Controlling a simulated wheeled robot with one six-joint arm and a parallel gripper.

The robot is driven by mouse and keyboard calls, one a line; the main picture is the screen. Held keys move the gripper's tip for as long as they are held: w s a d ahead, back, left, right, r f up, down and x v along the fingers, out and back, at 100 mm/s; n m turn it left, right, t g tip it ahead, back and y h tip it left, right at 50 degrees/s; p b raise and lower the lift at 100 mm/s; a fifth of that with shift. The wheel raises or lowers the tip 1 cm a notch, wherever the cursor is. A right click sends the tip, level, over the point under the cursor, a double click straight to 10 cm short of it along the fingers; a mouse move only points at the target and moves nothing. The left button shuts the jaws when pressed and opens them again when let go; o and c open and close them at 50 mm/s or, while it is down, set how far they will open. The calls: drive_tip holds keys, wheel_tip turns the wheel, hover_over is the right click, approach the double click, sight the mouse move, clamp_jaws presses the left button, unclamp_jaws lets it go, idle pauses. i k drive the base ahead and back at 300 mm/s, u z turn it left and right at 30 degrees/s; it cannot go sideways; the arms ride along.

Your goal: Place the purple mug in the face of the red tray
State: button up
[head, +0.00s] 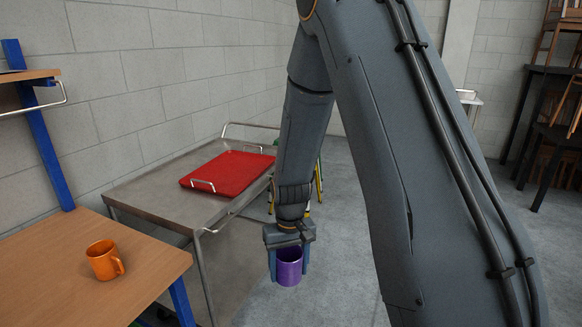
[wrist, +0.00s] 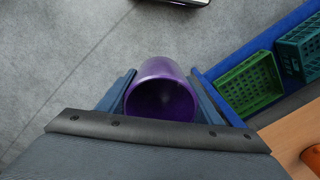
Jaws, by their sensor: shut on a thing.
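The purple mug (head: 289,267) is held between the fingers of my gripper (head: 288,262), upright and in the air over the floor. In the wrist view the mug (wrist: 161,92) sits between the two fingers of my gripper (wrist: 162,95), its dark inside facing the camera. No handle shows in either view. The red tray (head: 228,173) lies flat on a grey metal trolley (head: 157,192), behind and to the left of my gripper. The tray has metal handles at its ends, and it looks empty.
An orange mug (head: 104,260) stands on a wooden bench (head: 60,285) with blue legs at the front left. Green crates (wrist: 250,85) show below the bench. The trolley has raised rail handles (head: 250,125). Dark shelving with wooden chairs (head: 560,60) stands at the right.

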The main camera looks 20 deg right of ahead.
sight(238, 176)
drive_tip(key=z, duration=1.25)
drive_tip(key=i, duration=2.05)
drive_tip(key=u, duration=1.65)
